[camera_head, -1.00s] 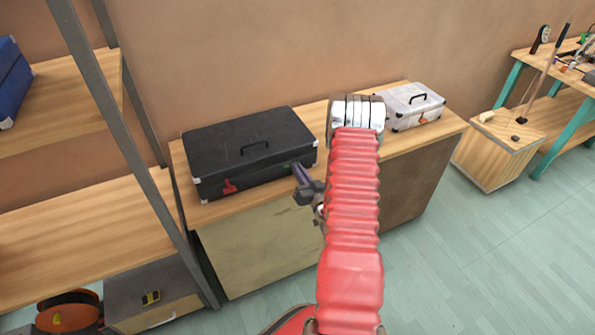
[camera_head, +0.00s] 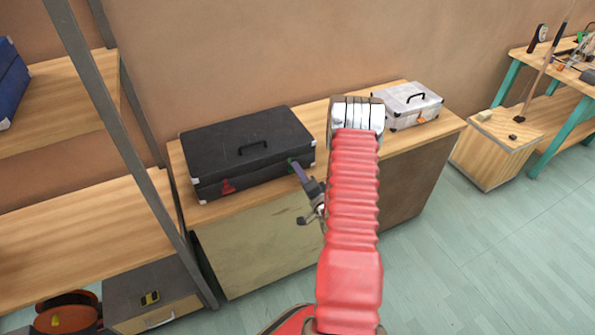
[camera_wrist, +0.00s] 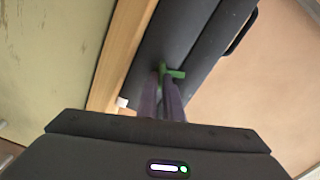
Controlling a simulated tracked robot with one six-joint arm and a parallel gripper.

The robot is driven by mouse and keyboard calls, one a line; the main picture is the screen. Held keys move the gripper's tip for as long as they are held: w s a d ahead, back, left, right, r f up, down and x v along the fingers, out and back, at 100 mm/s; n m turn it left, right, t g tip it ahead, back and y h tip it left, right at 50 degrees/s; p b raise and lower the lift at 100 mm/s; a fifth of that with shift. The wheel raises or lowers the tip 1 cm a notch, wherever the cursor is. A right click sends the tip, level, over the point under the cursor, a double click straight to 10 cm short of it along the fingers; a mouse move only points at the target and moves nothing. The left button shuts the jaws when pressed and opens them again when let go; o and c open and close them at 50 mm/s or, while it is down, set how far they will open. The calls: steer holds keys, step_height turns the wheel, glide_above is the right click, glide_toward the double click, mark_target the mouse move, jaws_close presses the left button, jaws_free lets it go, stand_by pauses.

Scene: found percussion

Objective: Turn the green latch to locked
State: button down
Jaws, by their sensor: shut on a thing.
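The black case (camera_head: 248,140) lies closed on the wooden counter, with its handle on the lid. The green latch (camera_head: 291,163) is on its front face near the right corner, and its turned position is unclear there. In the wrist view the green latch (camera_wrist: 174,73) shows at the fingertips, with a bar sticking out to the right. My gripper (camera_head: 296,166) reaches the case front from the right. In the wrist view its two purple fingers (camera_wrist: 163,82) are shut on the green latch, which they partly hide.
A red latch (camera_head: 228,186) is on the case front at left. A white case (camera_head: 408,104) with an orange latch stands at the counter's right end. A grey shelf post (camera_head: 130,150) rises at left. The counter edge (camera_head: 200,217) runs below the case.

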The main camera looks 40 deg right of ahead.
steer(key=shift+s+d+f+m, duration=0.1)
steer(key=shift+f+m, duration=0.05)
steer(key=shift+m, duration=0.85)
steer(key=shift+d+f+m, duration=0.1)
steer(key=shift+f+m, duration=0.05)
steer(key=shift+m, duration=0.85)
steer(key=c, duration=1.9)
jaws_free()
steer(key=shift+a, duration=0.1)
steer(key=v, duration=1.3)
steer(key=shift+s+a, duration=0.15)
steer(key=shift+s, duration=0.2)
